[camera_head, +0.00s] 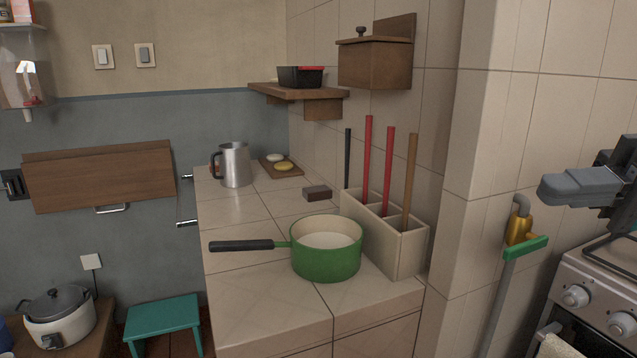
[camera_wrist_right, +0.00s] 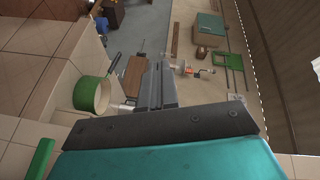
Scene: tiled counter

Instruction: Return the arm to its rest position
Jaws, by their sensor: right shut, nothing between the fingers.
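My right gripper (camera_head: 580,186) is at the right edge of the head view, in the air in front of the tiled wall corner and above the stove's left side. Its grey fingers are together and empty. In the right wrist view the fingers (camera_wrist_right: 156,88) point away from the camera with nothing between them. The gripper is well to the right of the tiled counter (camera_head: 240,300) and apart from everything on it. Most of the right arm is outside the head view. My left gripper is in neither view.
A green pot (camera_head: 326,262) with a black handle stands on the counter beside a utensil box (camera_head: 412,254). A metal mug (camera_head: 235,164) stands farther back. The stove (camera_head: 600,295) is at right.

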